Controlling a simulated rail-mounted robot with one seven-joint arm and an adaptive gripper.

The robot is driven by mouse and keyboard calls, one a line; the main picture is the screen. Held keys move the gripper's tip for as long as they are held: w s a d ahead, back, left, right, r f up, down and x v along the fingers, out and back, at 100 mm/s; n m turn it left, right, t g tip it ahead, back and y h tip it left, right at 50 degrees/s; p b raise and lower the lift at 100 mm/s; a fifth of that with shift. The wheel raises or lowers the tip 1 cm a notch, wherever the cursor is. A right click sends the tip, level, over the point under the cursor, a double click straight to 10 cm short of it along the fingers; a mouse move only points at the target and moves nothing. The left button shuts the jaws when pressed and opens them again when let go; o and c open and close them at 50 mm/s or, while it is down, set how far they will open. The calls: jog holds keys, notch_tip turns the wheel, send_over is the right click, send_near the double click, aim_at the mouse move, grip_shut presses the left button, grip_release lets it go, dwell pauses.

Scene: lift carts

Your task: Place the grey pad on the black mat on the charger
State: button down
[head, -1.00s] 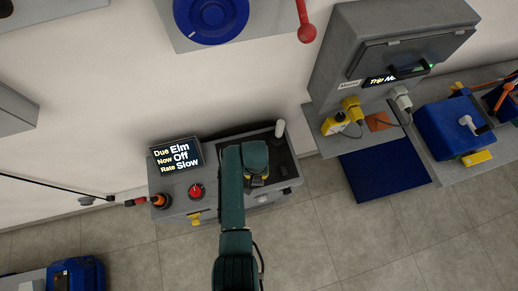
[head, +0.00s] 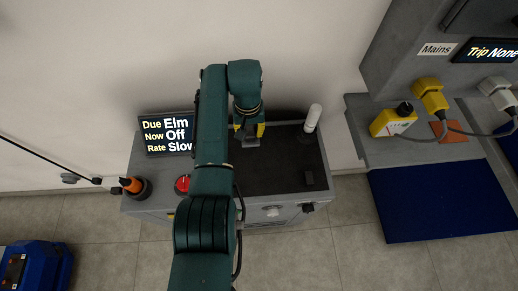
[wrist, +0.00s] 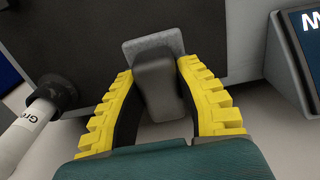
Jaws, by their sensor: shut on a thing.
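My gripper (head: 249,136) is over the back left part of the black mat (head: 285,165) on the grey charger (head: 150,200). In the wrist view, my gripper (wrist: 158,105) has its yellow fingers closed on the dark block-like grip of the grey pad (wrist: 152,42). The pad's lighter flat plate shows past the fingertips, against the dark mat (wrist: 95,30). I cannot tell whether the pad touches the mat. In the head view the pad is mostly hidden by my gripper.
A display (head: 168,134) and red knob (head: 183,184) are to the left. A blue floor mat (head: 440,200) lies right. The mat's middle is clear.

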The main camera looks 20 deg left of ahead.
aim_at(250, 129)
notch_tip(250, 129, down, 6)
jog(key=shift+f+b, duration=0.15)
jog(key=shift+b, duration=0.9)
jog(key=shift+f, duration=0.2)
jog(key=c, duration=0.8)
grip_release()
jog(key=shift+c, duration=0.2)
jog(key=shift+r, duration=0.1)
notch_tip(250, 129, up, 12)
jog(key=p, duration=0.4)
jog(key=shift+r, duration=0.1)
